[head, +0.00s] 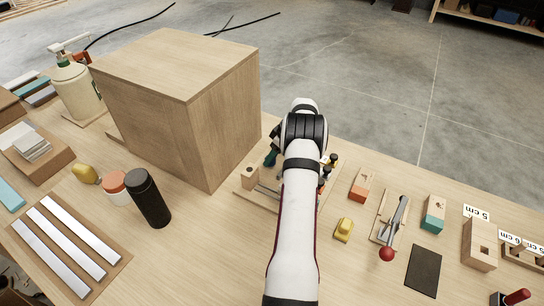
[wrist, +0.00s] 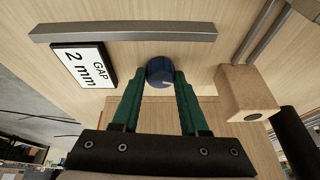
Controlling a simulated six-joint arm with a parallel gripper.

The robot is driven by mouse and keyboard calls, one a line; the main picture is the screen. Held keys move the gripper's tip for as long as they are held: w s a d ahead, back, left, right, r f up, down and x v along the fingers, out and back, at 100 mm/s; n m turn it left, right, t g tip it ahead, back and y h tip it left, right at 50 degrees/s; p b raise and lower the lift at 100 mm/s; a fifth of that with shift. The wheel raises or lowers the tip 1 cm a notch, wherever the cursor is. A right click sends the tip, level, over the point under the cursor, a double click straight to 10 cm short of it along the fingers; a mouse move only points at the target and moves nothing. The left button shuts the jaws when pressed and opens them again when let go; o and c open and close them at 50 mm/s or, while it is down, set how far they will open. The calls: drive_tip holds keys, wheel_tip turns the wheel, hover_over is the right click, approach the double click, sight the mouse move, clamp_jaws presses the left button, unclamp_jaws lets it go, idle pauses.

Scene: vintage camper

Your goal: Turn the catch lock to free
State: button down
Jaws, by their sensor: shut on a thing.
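A round dark-blue knob (wrist: 159,70) with a white mark on its face sits against a pale wooden surface in the wrist view. I cannot tell from these frames whether it is the catch lock, as no marking for free or locked is readable. My gripper (wrist: 160,82) has two green fingers, one on each side of the knob, and is shut on it. In the head view my arm hides the knob and most of the gripper above a wooden fixture board (head: 247,191).
A "GAP 2 mm" sign (wrist: 84,65) and a grey metal bar (wrist: 125,32) lie close to the knob. A drilled wooden block (wrist: 246,94) stands right of the fingers. A large wooden box (head: 160,100) stands left of my arm, and a red-tipped lever (head: 393,228) is to the right.

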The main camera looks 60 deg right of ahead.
drive_tip(key=shift+f+n+y, duration=0.1)
drive_tip(key=shift+n+y, duration=0.4)
drive_tip(key=shift+n, duration=1.1)
drive_tip(key=shift+d, duration=0.1)
drive_tip(key=shift+c, duration=2.2)
unclamp_jaws()
drive_tip(key=v, duration=1.6)
drive_tip(key=shift+w+d, duration=0.2)
